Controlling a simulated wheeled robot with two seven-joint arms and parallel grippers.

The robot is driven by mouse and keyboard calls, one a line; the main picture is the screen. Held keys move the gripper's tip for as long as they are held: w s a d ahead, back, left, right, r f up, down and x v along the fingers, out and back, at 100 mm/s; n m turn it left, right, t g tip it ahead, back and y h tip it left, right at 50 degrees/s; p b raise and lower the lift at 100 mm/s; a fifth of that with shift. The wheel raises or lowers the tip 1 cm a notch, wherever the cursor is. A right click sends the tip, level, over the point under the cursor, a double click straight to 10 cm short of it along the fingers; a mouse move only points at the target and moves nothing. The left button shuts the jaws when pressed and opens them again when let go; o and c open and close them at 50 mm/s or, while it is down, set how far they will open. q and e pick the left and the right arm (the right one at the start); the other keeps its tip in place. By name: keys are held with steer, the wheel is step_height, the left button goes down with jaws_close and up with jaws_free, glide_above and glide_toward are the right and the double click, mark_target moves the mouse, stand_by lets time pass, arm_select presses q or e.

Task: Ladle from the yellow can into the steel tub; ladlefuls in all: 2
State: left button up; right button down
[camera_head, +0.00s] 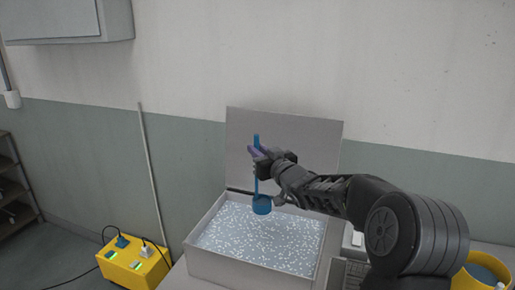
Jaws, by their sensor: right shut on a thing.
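My right gripper (265,159) is shut on the blue ladle (262,205) by its upright handle. The ladle's cup hangs over the steel tub (233,267), near its back side. The cup appears level and above the surface; its contents cannot be made out. The tub is a grey rectangular box with its lid raised at the back, and a white-speckled surface shows inside. The yellow can (490,258) is at the bottom right corner, cut by the picture edge and partly behind my right arm. Its inside looks dark bluish. My left gripper is out of view.
The raised lid (310,133) stands behind the ladle, close to my gripper. A yellow power box (134,267) with plugs and cables is at the lower left. A shelf (14,195) stands at the far left. A grey pole (153,185) leans by the wall.

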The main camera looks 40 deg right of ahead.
steer(key=w+a+f+n+b, duration=0.2)
steer(key=a+f+n+b, duration=0.3)
steer(key=a+n+b, duration=0.5)
steer(key=a+f+n+b, duration=0.2)
steer(key=f+n, duration=0.3)
steer(key=f, duration=0.2)
steer(key=a+f+n+b, duration=0.3)
steer(key=f+n, duration=0.2)
steer(key=f, duration=0.3)
steer(key=shift+a, duration=0.35)
stand_by(0.5)
